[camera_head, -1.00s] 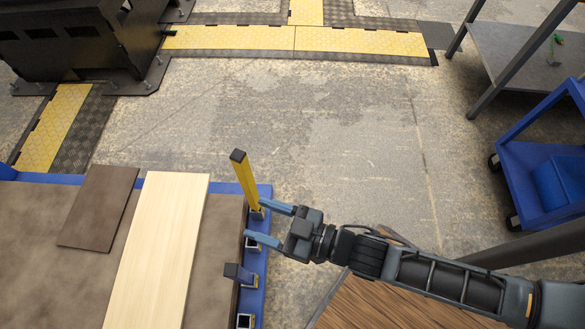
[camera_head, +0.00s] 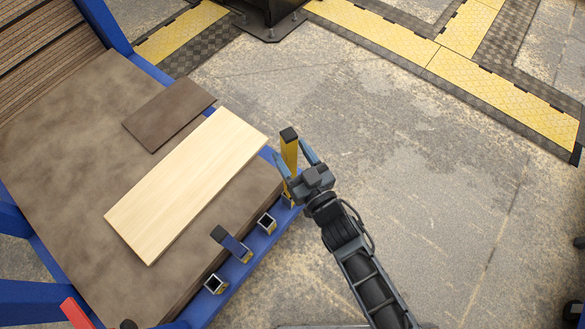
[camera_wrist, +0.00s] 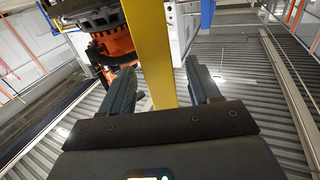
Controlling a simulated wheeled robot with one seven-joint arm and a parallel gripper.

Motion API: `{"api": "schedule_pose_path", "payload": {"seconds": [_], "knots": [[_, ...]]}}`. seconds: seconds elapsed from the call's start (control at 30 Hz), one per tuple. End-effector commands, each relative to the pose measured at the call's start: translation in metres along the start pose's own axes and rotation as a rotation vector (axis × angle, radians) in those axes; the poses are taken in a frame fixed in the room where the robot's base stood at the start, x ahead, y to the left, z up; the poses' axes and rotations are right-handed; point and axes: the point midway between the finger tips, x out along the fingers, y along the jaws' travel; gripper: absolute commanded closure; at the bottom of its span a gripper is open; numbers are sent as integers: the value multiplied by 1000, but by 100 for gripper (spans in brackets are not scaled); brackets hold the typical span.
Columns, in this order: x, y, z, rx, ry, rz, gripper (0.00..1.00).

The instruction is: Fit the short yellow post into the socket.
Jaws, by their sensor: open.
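The yellow post (camera_head: 291,153) has a dark cap and stands at the corner of the blue frame, its foot at or in a socket there; my gripper partly hides the foot. My gripper (camera_head: 290,148) is open, with one finger on either side of the post. In the wrist view the post (camera_wrist: 150,50) rises between the two spread fingers (camera_wrist: 157,85), with gaps beside it. An empty square socket (camera_head: 267,222) is beside it along the blue edge. I cannot tell whether the post is fully seated.
A pale board (camera_head: 185,185) and a dark board (camera_head: 168,113) lie on the brown deck (camera_head: 60,150).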

Motion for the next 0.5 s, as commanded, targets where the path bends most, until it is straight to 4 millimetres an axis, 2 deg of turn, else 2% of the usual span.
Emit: {"api": "schedule_pose_path", "payload": {"seconds": [0.03, 0.2, 0.5], "knots": [[10, 1, 1, 0, 3, 0, 38], [31, 2, 2, -1, 2, 0, 38], [36, 2, 2, 0, 1, 0, 38]]}}
